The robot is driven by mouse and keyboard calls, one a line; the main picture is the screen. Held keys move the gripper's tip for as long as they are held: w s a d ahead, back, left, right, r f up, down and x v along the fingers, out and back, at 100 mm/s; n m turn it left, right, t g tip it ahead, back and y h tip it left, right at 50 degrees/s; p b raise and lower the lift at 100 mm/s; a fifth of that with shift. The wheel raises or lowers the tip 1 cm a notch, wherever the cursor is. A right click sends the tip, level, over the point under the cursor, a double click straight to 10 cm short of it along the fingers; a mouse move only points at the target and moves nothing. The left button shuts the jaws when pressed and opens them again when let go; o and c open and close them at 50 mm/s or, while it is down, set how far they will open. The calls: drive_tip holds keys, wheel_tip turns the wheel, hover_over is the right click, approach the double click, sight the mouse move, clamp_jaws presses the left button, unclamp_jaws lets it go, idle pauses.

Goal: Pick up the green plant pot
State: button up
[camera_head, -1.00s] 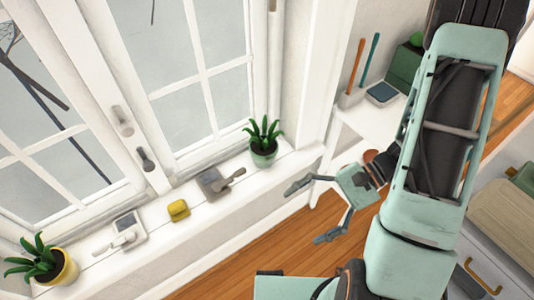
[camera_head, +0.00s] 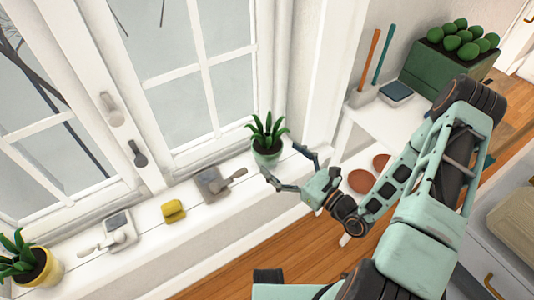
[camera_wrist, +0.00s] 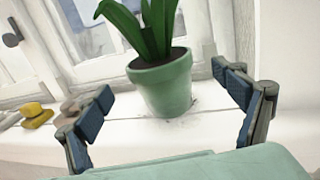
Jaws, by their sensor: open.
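The green plant pot (camera_head: 266,155) stands upright on the white windowsill (camera_head: 160,225) near its right end, with a spiky green plant (camera_head: 267,130) in it. In the wrist view the green pot (camera_wrist: 165,87) sits just beyond my fingertips, roughly centred between them. My gripper (camera_head: 284,167) is open and empty. One finger is near the pot's lower front and the other to its right. In the wrist view my gripper's blue-padded fingers (camera_wrist: 168,102) are spread wider than the pot. I see no clear contact with it.
On the sill left of the pot are a grey tool (camera_head: 215,182), a yellow block (camera_head: 173,211), another grey item (camera_head: 117,227) and a yellow pot (camera_head: 45,267). The window is behind. A white side table (camera_head: 385,122) stands right, with a green crate (camera_head: 440,68) on it.

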sight(267, 148)
drive_tip(key=b+x, duration=0.1)
drive_tip(key=x, duration=0.5)
drive_tip(key=c, duration=1.8)
drive_tip(key=shift+c, duration=0.5)
drive_tip(key=shift+r, duration=0.15)
